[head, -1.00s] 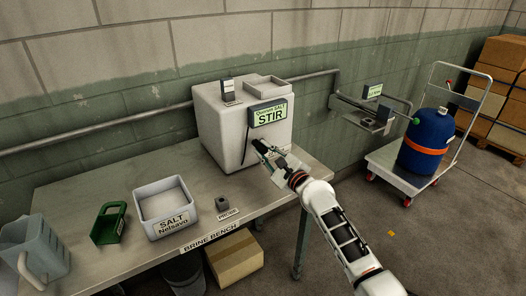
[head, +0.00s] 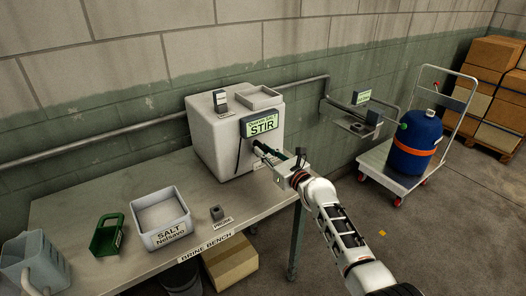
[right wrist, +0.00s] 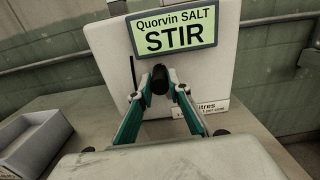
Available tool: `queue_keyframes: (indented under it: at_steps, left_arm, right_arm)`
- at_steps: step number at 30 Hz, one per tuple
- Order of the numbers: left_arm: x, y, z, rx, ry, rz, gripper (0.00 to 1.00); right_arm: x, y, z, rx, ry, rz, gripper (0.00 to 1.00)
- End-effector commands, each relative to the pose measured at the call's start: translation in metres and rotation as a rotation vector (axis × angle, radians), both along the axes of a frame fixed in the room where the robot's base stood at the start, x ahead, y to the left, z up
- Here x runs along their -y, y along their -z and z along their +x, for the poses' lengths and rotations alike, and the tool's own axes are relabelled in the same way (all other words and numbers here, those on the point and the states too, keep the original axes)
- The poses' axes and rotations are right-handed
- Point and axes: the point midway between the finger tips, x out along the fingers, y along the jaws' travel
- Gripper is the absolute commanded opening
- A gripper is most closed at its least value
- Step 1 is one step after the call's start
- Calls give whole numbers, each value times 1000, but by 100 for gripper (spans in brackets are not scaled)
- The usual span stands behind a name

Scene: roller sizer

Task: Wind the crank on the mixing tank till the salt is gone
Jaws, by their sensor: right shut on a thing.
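The mixing tank (head: 207,145) is a pale box at the back of the bench, with a green "Quorvin SALT STIR" sign (head: 262,126) on its front. My right gripper (head: 261,149) reaches in from the right, just below the sign. In the right wrist view its teal fingers (right wrist: 160,82) are closed around the dark crank knob (right wrist: 159,76). The rest of the crank is hidden behind the knob and fingers. The salt inside the tank cannot be seen. My left gripper is not in view.
On the bench (head: 85,215) stand a grey salt bin (head: 163,238), a green scoop (head: 104,238), a jug (head: 35,262) and a small probe block (head: 217,213). A trolley (head: 392,180) with a blue drum (head: 415,150) stands at right. Floor near the bench's right end is clear.

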Motion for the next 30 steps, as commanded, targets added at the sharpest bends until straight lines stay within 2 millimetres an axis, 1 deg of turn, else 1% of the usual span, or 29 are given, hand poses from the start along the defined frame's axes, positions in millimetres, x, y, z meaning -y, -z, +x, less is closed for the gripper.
queue_keyframes:
  at_steps: [3, 8, 20, 21, 22, 30]
  left_arm:
    - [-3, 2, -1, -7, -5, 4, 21]
    - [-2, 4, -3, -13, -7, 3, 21]
    - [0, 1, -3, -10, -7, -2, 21]
    - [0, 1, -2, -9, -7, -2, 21]
    - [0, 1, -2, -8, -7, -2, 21]
    - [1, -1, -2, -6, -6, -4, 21]
  right_arm:
    - [2, -2, 2, -19, 1, 27, 0]
    - [3, -2, 2, -30, 1, 43, 0]
    - [4, -2, 3, -32, 2, 46, 0]
    - [4, -2, 3, -31, 2, 47, 28]
    - [4, -2, 3, -31, 2, 47, 34]
    - [3, -1, 2, -33, 1, 45, 34]
